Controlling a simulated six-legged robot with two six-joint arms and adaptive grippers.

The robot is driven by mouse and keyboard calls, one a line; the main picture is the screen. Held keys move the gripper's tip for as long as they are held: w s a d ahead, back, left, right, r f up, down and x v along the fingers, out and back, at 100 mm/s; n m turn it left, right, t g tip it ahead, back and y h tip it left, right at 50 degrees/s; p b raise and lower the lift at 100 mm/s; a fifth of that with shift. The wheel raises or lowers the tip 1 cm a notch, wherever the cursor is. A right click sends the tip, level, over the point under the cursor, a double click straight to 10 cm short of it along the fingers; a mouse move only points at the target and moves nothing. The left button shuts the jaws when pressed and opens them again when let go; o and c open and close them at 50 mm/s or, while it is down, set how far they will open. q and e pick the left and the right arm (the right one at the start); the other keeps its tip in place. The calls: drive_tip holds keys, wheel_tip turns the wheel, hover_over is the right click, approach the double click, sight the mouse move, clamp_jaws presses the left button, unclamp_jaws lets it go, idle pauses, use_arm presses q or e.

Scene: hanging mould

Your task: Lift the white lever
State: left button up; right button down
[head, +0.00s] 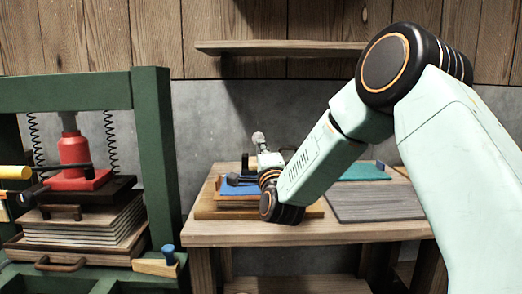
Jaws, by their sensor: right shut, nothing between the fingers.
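My right arm reaches in from the right, over the workbench. Its small grey right gripper (259,141) shows just past the wrist, above the back of the bench and in front of the grey wall. The gripper is shut and empty. I cannot make out a white lever for certain; my arm covers part of the bench and wall. The green press (156,150) at the left holds a red jack (74,152) above a stack of boards (82,222). A yellow cylindrical handle (14,172) shows at the left edge. My left gripper is not in view.
The wooden workbench (230,236) carries a blue sheet (230,190), a grey mat (376,203) and a teal sheet (362,171). A wooden shelf (265,48) is on the wall above. A blue-knobbed wooden piece (155,267) sits at the press's lower right.

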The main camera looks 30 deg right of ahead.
drive_tip(key=shift+w+d, duration=0.3)
drive_tip(key=shift+w, duration=0.45)
drive_tip(key=shift+s+r, duration=0.15)
drive_tip(key=shift+r, duration=0.05)
drive_tip(key=shift+w+f, duration=0.1)
drive_tip(key=shift+w, duration=0.1)
